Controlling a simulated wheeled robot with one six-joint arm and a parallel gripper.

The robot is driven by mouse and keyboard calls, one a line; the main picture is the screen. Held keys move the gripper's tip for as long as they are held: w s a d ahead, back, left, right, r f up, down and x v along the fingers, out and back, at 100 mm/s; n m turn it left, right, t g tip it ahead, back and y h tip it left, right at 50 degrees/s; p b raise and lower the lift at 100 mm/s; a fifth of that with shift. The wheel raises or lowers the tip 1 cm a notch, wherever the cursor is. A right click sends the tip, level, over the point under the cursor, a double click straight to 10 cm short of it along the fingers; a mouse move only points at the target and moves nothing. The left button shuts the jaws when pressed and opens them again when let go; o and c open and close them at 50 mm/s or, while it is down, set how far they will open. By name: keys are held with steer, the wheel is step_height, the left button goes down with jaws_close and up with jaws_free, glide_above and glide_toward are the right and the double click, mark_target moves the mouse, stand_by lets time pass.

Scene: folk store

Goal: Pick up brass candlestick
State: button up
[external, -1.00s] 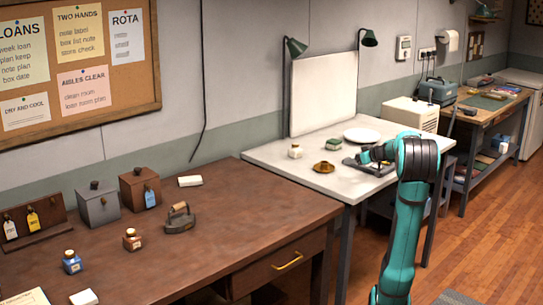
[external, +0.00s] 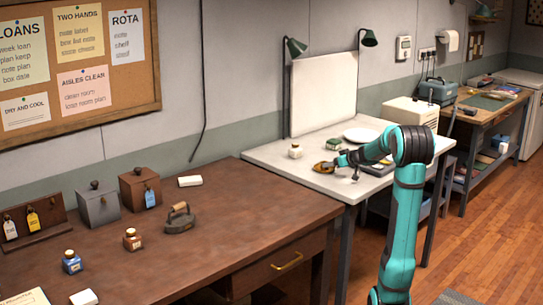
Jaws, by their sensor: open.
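The brass candlestick (external: 322,168) is a small, low, golden-brown piece on the white table (external: 285,159), near its front left part. My gripper (external: 334,166) is low over the table, right at the candlestick's right side, and partly covers it. The gripper is open. At this size I cannot tell whether its fingers touch the candlestick or stand around it.
A small cream jar (external: 295,151) stands behind and left of the candlestick. A dark green box (external: 333,144) and a white plate (external: 361,135) are behind it. A dark tray (external: 378,169) lies to the right, under my arm. The table's front left corner is clear.

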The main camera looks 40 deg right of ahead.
mark_target(328, 169)
steer(key=shift+x, duration=1.55)
steer(key=shift+r, duration=0.15)
steer(key=c, duration=1.1)
steer(key=shift+c, duration=0.3)
steer(key=shift+r, duration=0.1)
